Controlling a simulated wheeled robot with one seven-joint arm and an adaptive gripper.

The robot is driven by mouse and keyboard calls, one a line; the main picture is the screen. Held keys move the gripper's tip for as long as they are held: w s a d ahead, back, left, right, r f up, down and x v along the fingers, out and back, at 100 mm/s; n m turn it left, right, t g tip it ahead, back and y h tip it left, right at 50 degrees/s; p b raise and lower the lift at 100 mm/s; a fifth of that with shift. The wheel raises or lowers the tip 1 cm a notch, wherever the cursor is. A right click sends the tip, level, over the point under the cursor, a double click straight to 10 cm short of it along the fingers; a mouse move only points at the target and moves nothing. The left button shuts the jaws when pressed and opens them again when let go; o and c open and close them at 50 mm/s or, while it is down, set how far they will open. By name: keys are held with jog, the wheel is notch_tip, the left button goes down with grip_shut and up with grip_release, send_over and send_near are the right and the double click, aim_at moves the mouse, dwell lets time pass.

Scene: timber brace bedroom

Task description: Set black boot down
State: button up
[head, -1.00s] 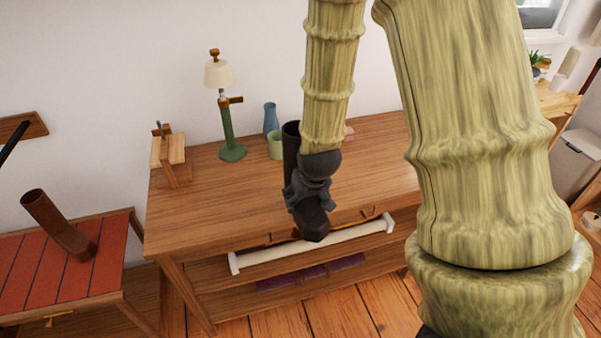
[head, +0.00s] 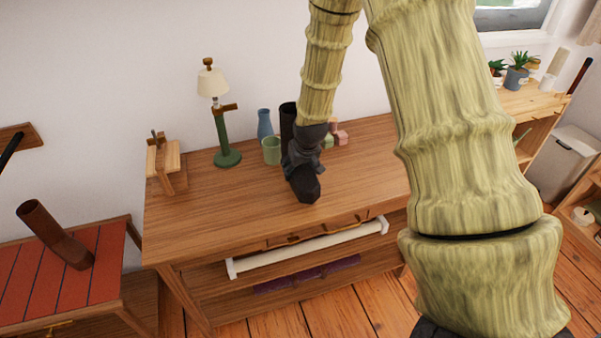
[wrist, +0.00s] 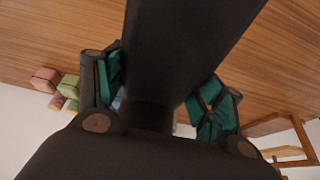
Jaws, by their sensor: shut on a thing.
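The black boot (head: 288,118) is in my gripper (head: 299,158), above or on the wooden table (head: 205,215). Its dark shaft rises to the left of my wrist in the head view. My dark gripper and the boot blend together there, so the boot's lower part is hard to make out. In the wrist view the boot's black shaft (wrist: 185,50) runs between the teal pads of my gripper (wrist: 160,105), which is shut on it. I cannot tell whether the boot's sole touches the tabletop.
A lamp (head: 225,125), a blue vase (head: 264,124), a green cup (head: 271,150) and pink and green blocks (head: 338,138) stand toward the table's back. A wooden stand (head: 164,162) is at the left end. The front left tabletop is clear.

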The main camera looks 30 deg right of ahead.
jog(key=shift+w+d, duration=0.2)
jog(key=shift+d, duration=0.1)
jog(key=shift+f+p, duration=0.5)
jog(key=shift+f, duration=1.25)
jog(key=o, duration=1.2)
jog(key=shift+f, duration=0.1)
jog(key=shift+o, duration=0.5)
